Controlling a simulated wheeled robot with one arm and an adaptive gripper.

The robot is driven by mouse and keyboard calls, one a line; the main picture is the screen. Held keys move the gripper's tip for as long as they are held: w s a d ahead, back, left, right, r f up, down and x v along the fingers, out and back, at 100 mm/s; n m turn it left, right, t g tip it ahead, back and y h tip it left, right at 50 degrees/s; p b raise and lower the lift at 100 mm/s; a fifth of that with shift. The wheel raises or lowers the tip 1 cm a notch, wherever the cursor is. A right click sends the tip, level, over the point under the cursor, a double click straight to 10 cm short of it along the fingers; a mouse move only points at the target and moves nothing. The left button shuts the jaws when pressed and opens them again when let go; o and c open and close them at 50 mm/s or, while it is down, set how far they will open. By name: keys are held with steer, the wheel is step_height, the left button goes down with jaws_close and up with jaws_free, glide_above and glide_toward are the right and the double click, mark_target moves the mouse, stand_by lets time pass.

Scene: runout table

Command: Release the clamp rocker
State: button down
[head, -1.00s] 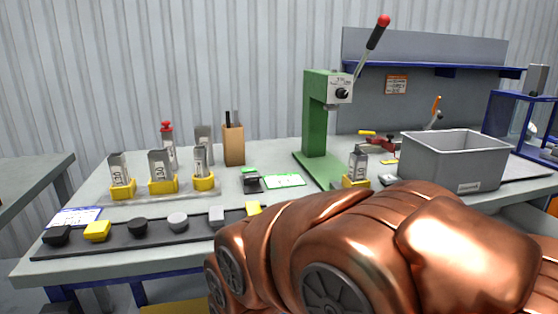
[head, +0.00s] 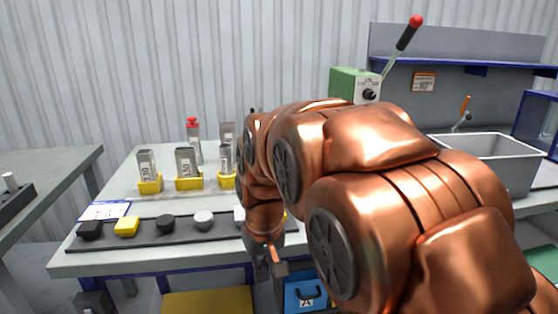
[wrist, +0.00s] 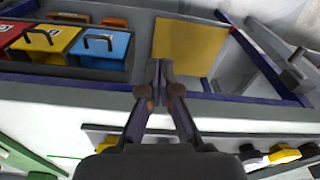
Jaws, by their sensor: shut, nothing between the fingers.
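My gripper (head: 268,264) hangs in front of the bench's front edge, with its fingers pointing down. In the wrist view my gripper (wrist: 160,82) has its two fingertips together with nothing between them. I cannot identify the clamp rocker for certain. An orange-tipped lever (head: 466,103) stands behind the grey bin at the right, its base hidden. A dark strip (head: 186,232) along the bench front carries black, yellow and grey blocks; it also shows in the wrist view (wrist: 225,142). My arm covers the middle of the bench.
Yellow-based labelled blocks (head: 186,183) stand at the bench's left. A green press (head: 352,84) with a red-knobbed lever rises behind my arm. A grey bin (head: 495,150) stands right. Below the bench are a blue box (wrist: 100,46) and a yellow panel (wrist: 188,42).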

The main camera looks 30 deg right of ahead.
steer(key=w+d+r, duration=0.2)
steer(key=w+r, duration=0.1)
steer(key=w, duration=0.1)
steer(key=w+d+r+t+p, duration=0.1)
steer(key=w+d+r, duration=0.1)
steer(key=w+d, duration=0.1)
steer(key=w+d+r+m+t+h+p, duration=0.1)
steer(key=w+d+r, duration=0.2)
steer(key=w, duration=0.1)
steer(key=shift+w+r, duration=0.35)
steer(key=w+d+r+m+t+h+p, duration=0.1)
steer(key=w+d+r+t+p, duration=0.2)
steer(key=w+d+r, duration=0.7)
steer(key=shift+w+d+r+h, duration=0.15)
steer(key=shift+w+d+h, duration=0.2)
steer(key=shift+d, duration=0.55)
steer(key=p+x, duration=0.1)
steer(key=x, duration=0.8)
steer(key=shift+w, duration=0.25)
step_height(320, 180, down, 2)
steer(key=shift+f, duration=0.2)
steer(key=shift+s+a+f+p, duration=0.1)
steer(key=shift+f+p, duration=0.1)
steer(key=shift+f, duration=0.4)
steer(key=shift+s+f+p, duration=0.15)
steer(key=shift+f, duration=0.4)
steer(key=shift+f, duration=0.1)
